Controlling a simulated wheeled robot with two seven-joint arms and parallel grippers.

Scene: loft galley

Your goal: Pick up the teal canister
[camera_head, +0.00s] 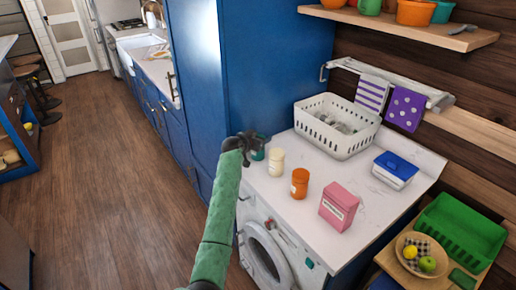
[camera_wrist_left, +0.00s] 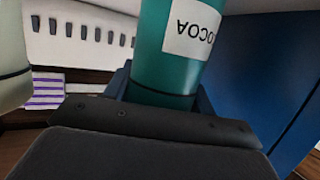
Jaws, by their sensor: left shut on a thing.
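The teal canister (camera_head: 259,147) stands at the left end of the white counter, beside the blue cabinet. In the left wrist view the teal canister (camera_wrist_left: 172,62) fills the upper middle, with a white label that reads "COCOA" upside down in the picture. My left gripper (camera_head: 244,143) is at the canister's left side, on a green arm. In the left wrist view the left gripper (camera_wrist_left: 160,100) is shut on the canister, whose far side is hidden. I cannot tell whether the canister touches the counter. My right gripper is not in view.
A cream jar (camera_head: 276,162), an orange jar (camera_head: 299,184) and a pink box (camera_head: 338,207) stand right of the canister. A white basket (camera_head: 336,142) is behind them, and a blue-lidded container (camera_head: 396,169) is farther right. The blue cabinet (camera_head: 270,75) rises close behind the canister.

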